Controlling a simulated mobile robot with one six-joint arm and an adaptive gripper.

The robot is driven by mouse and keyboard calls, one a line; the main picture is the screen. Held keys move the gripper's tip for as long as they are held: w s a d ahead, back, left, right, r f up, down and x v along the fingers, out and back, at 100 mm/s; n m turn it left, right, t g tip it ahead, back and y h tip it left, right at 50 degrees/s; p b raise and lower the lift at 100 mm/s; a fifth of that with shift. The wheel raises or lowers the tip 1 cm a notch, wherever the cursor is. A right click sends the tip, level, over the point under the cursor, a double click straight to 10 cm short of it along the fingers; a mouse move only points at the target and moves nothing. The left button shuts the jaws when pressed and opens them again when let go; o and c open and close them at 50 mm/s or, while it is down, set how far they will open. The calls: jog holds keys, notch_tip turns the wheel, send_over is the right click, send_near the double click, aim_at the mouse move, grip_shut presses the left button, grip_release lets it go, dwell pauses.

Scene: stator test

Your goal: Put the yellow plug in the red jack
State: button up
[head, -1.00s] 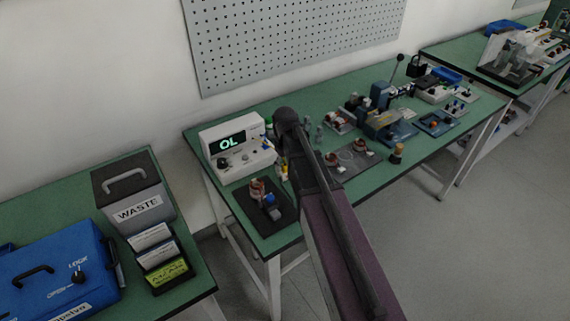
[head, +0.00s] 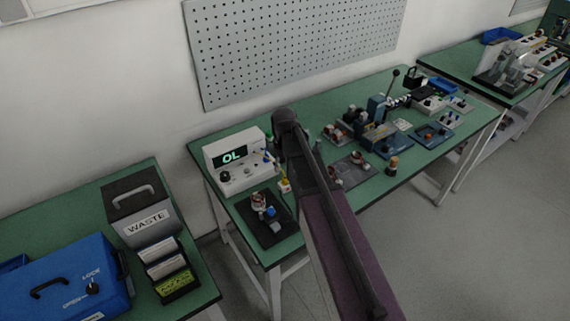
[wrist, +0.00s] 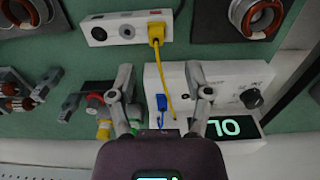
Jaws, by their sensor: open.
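The yellow plug (wrist: 157,34) sits upright at the end of a small white block (wrist: 108,31) in the wrist view, its yellow cable running down towards the meter. In the head view the yellow plug (head: 285,186) shows beside the arm. My gripper (wrist: 160,76) is open and empty, its two fingers apart over the white meter (wrist: 178,76). The yellow plug lies beyond the fingertips, between their lines. A blue plug (wrist: 161,102) is at the meter, between the fingers. I cannot make out the red jack for certain. My arm hides part of the bench in the head view.
The meter's display (head: 232,157) reads OL. A stator on a dark plate (head: 266,222) stands in front of it. Red, green and yellow items (wrist: 102,115) lie beside the left finger. A pegboard (head: 295,45) hangs behind the bench.

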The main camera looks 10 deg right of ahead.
jog(key=s+a, duration=0.6)
jog(key=w+a, duration=0.1)
jog(key=w, duration=0.4)
jog(key=w+a+f+b, duration=0.1)
jog(key=w, duration=0.4)
jog(key=w+f, duration=0.1)
jog(key=w, duration=0.4)
jog(key=shift+w+a+b, duration=0.1)
jog(key=shift+a+b, duration=0.3)
jog(key=shift+w+f, duration=0.25)
jog(key=shift+w, duration=0.05)
jog(key=s+d+m, duration=0.2)
jog(key=s+d, duration=0.4)
jog(key=s, duration=0.6)
jog(key=s+d+m, duration=0.2)
jog(key=s+d, duration=0.5)
jog(key=s, duration=0.6)
jog(key=shift+s+m, duration=0.2)
jog(key=shift+m, duration=0.2)
